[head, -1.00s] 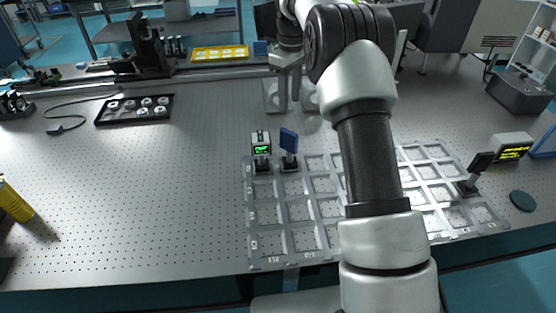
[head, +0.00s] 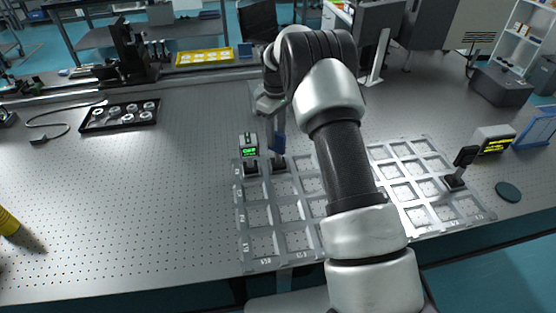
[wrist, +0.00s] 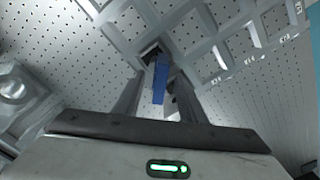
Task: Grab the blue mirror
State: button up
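The blue mirror (head: 279,144) stands upright on a black base in a back-row compartment of the left grey grid tray (head: 243,222), partly hidden by my gripper. In the wrist view the blue mirror (wrist: 160,82) shows as a narrow blue strip between my two fingers. My gripper (head: 271,112) is at the mirror's top, reaching down from above and behind. In the wrist view my gripper (wrist: 158,88) looks open, with a finger on each side of the mirror and gaps visible. Contact with the mirror cannot be seen.
A dark mount (head: 465,157) stands in the right grid. A yellow-display box (head: 494,140) is at the right. A black tray (head: 119,116) of round parts lies at the left. The left tabletop is mostly clear.

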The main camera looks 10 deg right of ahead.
aim_at(277, 142)
notch_tip(277, 142, down, 4)
jog(key=shift+d+f, duration=0.1)
grip_shut()
jog(key=shift+w, duration=0.1)
dwell(1.4)
